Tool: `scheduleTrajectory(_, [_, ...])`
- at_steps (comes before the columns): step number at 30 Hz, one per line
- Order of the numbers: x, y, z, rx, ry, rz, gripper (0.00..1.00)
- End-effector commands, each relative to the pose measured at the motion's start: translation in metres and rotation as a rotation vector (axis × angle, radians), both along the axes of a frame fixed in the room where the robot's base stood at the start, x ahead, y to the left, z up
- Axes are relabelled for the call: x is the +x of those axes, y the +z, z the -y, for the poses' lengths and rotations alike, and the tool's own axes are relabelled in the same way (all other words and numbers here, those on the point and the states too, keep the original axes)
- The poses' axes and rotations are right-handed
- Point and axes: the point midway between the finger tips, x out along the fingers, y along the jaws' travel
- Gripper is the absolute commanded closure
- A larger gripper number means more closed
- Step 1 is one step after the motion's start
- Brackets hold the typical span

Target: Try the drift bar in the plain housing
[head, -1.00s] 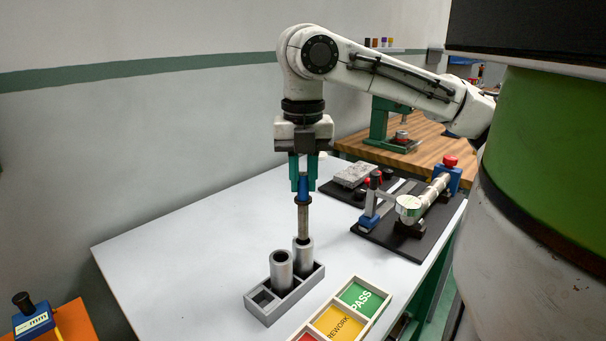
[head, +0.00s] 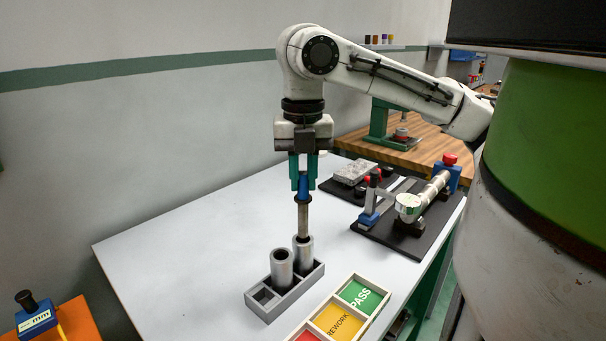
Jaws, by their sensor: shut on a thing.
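My gripper (head: 304,184) is shut on the blue handle of the drift bar (head: 303,218). The bar hangs upright with a dark collar below the handle and a metal shaft under it. Its lower end is at the mouth of the rear grey cylindrical housing (head: 304,259); I cannot tell how far it reaches in. A second grey housing (head: 281,270) stands beside it to the left, with its bore open. Both stand in a grey compartment rack (head: 283,303). I cannot tell from this view which housing is the plain one.
A tray with green PASS, yellow REWORK and red sections (head: 335,306) lies right of the rack. A dark board with a clamped cylinder (head: 424,203) and a smaller board (head: 352,174) stand behind right. The left of the white table (head: 190,245) is clear.

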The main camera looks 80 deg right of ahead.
Motion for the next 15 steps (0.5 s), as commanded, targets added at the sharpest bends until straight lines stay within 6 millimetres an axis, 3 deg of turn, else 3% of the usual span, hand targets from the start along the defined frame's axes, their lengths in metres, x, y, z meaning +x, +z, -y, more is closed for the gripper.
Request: scheduleTrajectory(15, [0.0001,-0.0045,0.0001,-0.001,0.0,0.001,1.0])
